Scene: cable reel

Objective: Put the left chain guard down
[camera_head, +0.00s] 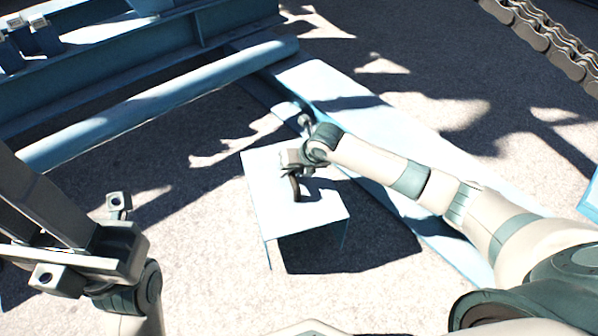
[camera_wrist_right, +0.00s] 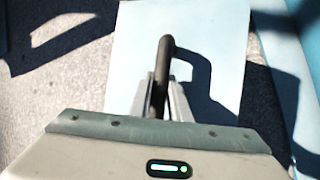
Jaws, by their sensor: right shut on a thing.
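My right gripper (camera_head: 292,160) is over a small pale-blue stand (camera_head: 262,180) in the head view. It is shut on a dark curved bar (camera_head: 296,188), possibly the chain guard's handle. In the right wrist view, the bar (camera_wrist_right: 164,55) runs between the two fingers (camera_wrist_right: 160,95), and its bent end is above the stand's top (camera_wrist_right: 130,40). I cannot tell whether the bar touches the stand. No piece is clearly identifiable as the left chain guard.
A blue steel frame with a long round tube (camera_head: 160,105) crosses the upper left. A pale-blue flat beam (camera_head: 400,145) runs diagonally behind the stand and under my right arm. A heavy chain (camera_head: 550,40) lies at upper right. Concrete ground left of the stand is open.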

